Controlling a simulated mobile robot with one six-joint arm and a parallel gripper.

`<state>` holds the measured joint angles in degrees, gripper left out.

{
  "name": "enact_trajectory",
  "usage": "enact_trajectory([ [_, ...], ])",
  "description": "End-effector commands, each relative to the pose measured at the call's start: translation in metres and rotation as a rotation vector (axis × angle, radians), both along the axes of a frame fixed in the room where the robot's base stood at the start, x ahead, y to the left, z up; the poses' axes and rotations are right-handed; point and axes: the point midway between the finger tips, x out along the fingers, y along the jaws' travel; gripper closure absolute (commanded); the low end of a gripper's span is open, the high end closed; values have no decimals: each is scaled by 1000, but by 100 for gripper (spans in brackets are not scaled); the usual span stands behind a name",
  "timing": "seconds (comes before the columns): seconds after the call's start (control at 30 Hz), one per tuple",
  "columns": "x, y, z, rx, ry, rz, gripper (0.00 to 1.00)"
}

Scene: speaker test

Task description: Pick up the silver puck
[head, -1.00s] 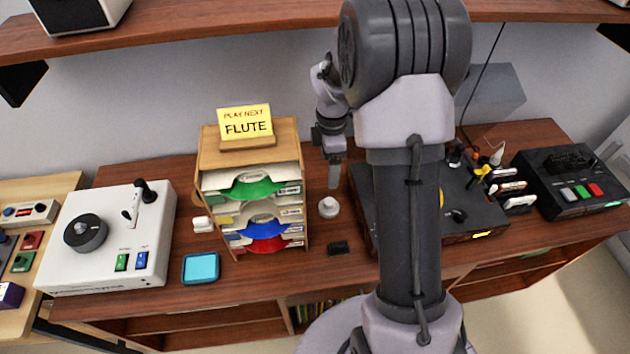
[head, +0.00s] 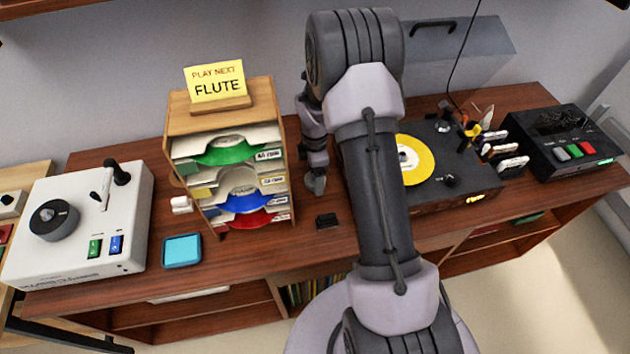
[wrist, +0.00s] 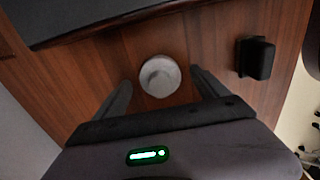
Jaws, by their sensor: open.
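The silver puck (wrist: 160,72), round with a smaller raised knob, stands on the wooden table top in the wrist view. My gripper (wrist: 162,82) is open, with one finger on each side of the puck in the picture. The puck shows in the gap at the fingertips, apart from both fingers. How far the fingertips are above the table is hard to tell. In the head view my gripper (head: 316,184) points down just right of the wooden rack (head: 292,190), and the puck is hidden there behind it.
A small black block (head: 327,221) lies close to my gripper; it also shows in the wrist view (wrist: 257,58). A blue tray (head: 181,251) and white device (head: 120,225) are left.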

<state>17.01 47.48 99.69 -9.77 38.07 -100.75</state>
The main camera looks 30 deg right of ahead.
Motion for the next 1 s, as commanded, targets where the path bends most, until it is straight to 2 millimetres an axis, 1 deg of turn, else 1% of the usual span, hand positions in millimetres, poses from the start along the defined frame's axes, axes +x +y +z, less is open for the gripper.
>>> enact_trajectory([
  [0.07,0,0,2,0,0,0,16],
  [0.1,0,0,2,0,0,0,24],
  [0.17,0,0,2,0,0,0,36],
  [0.3,0,0,2,0,0,0,63],
  [0.37,0,0,2,0,0,0,75],
  [0.4,0,0,2,0,0,0,83],
  [0.47,0,0,2,0,0,0,93],
  [0.67,0,0,3,0,0,0,93],
  [0.73,0,0,12,0,-1,1,93],
  [0.77,1,0,19,-1,-2,1,93],
  [0.9,1,0,61,-2,-3,1,93],
  [1.0,0,0,84,-1,-3,0,93],
])
